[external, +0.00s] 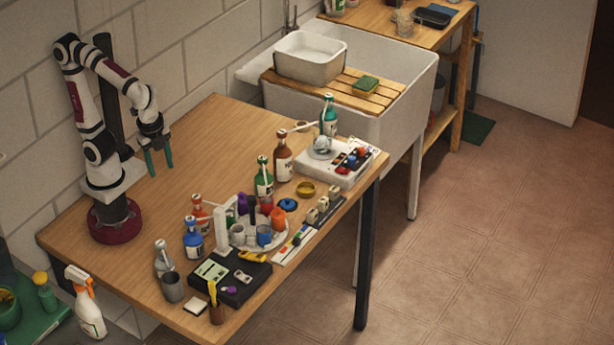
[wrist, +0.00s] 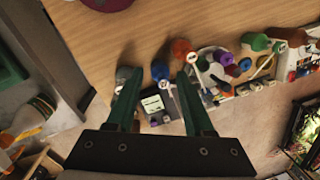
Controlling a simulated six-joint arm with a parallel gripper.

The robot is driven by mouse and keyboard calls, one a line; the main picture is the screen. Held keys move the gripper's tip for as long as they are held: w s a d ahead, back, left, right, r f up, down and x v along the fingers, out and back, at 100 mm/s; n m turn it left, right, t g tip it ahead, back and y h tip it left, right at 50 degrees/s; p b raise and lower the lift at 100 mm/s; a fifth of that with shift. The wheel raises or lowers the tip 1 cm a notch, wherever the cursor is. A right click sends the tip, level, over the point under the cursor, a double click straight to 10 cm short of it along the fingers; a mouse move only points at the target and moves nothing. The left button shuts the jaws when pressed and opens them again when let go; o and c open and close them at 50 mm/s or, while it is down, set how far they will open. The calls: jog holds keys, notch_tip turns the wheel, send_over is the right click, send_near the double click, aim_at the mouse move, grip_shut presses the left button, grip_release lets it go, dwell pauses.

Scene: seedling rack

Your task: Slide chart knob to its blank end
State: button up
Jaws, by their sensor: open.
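A flat white strip with small coloured patches (external: 293,244) lies near the front edge of the wooden table, right of the black box; it looks like the chart. Its knob is too small to tell apart for certain, and I cannot tell which end is blank. My gripper (external: 159,163) hangs above the back of the table, well away from the strip, with its two green fingers apart and nothing between them. In the wrist view my gripper (wrist: 156,80) is also open and empty, with the crowded table items beyond it.
A black box (external: 232,281) with a pale panel stands left of the strip. A round white tray (external: 280,242) of cups is behind it, and several bottles, including a brown one (external: 283,158), line the back. A white device (external: 337,174) stands right. The table's back left is clear.

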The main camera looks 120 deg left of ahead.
jog(key=w+a+r+n, duration=0.1)
jog(key=w+a, duration=0.2)
jog(key=w, duration=0.5)
jog(key=w+a+r+n, duration=0.1)
jog(key=w+a, duration=0.1)
jog(key=w, duration=0.6)
jog(key=n+h, duration=0.2)
jog(key=n, duration=0.1)
send_over(297, 239)
notch_tip(297, 239, down, 10)
notch_tip(297, 239, down, 16)
jog(key=shift+s+r, duration=0.1)
jog(key=shift+r, duration=0.1)
grip_shut()
